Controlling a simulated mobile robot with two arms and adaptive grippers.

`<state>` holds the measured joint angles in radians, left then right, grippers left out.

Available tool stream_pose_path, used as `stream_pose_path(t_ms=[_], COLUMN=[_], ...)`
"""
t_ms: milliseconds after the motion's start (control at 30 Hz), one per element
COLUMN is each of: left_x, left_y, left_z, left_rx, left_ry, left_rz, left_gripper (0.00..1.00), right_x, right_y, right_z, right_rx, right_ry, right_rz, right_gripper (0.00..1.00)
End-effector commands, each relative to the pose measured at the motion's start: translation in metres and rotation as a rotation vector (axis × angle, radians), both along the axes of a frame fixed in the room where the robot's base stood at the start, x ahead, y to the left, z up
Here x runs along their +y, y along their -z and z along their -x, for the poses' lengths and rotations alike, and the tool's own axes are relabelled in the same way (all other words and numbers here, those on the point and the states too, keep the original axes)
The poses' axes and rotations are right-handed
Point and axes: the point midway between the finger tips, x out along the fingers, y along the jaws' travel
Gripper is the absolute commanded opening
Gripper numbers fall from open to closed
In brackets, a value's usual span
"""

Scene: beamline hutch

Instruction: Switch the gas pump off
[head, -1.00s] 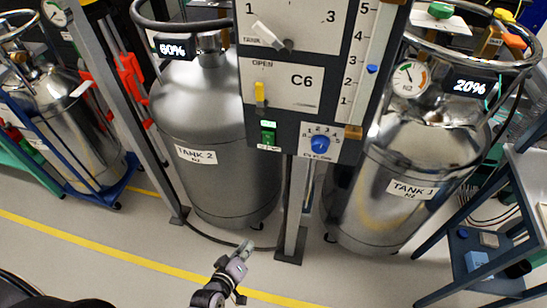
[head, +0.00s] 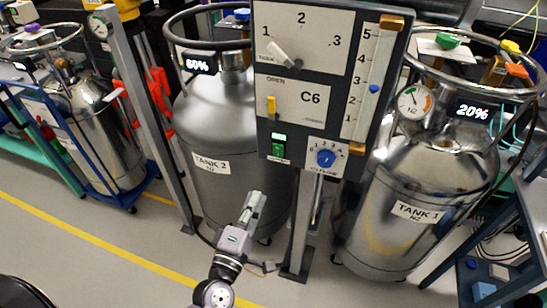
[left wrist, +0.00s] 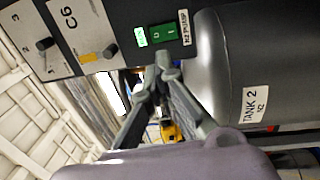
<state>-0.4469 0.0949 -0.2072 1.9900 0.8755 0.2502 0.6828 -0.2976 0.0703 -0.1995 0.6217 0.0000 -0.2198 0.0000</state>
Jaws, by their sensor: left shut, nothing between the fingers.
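The gas pump switch is a green rocker (head: 278,150) low on the control panel (head: 309,95), with a lit green indicator above it. In the left wrist view the rocker (left wrist: 164,34) is marked O and I, beside a label reading N2 PUMP. My left gripper (head: 255,196) is shut and empty, below the rocker and in front of Tank 2 in the head view. In the left wrist view its fingertips (left wrist: 162,56) are together close to the panel's edge by the rocker; I see no clear contact. My right gripper is not in view.
A blue flow knob (head: 326,158) sits right of the switch, and a yellow lever (head: 271,105) and tank selector (head: 286,58) above. Tank 2 (head: 212,120) stands left behind the panel, Tank 1 (head: 415,175) right. A post (head: 303,235) holds the panel.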

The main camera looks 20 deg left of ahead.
Motion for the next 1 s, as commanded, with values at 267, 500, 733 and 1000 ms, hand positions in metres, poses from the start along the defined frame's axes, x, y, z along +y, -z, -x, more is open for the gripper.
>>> stream_pose_path(t_ms=[267, 500, 733, 1000], left_x=[-0.001, -0.003, -0.004, -0.005], left_y=[-0.010, -0.015, -0.017, -0.017], left_z=[-0.043, -0.095, -0.127, -0.137], left_rx=[-0.005, -0.003, -0.001, 0.000], left_ry=[-0.002, 0.000, 0.001, 0.000], left_rz=[0.000, -0.001, -0.002, -0.001], left_gripper=[0.00, 0.00, 0.00, 0.00], right_x=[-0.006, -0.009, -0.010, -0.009], right_y=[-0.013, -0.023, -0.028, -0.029], right_z=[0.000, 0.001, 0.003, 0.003], right_rx=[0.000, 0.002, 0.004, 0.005], right_ry=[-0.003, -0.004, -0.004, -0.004], right_rz=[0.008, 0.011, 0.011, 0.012], right_gripper=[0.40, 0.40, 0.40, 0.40])
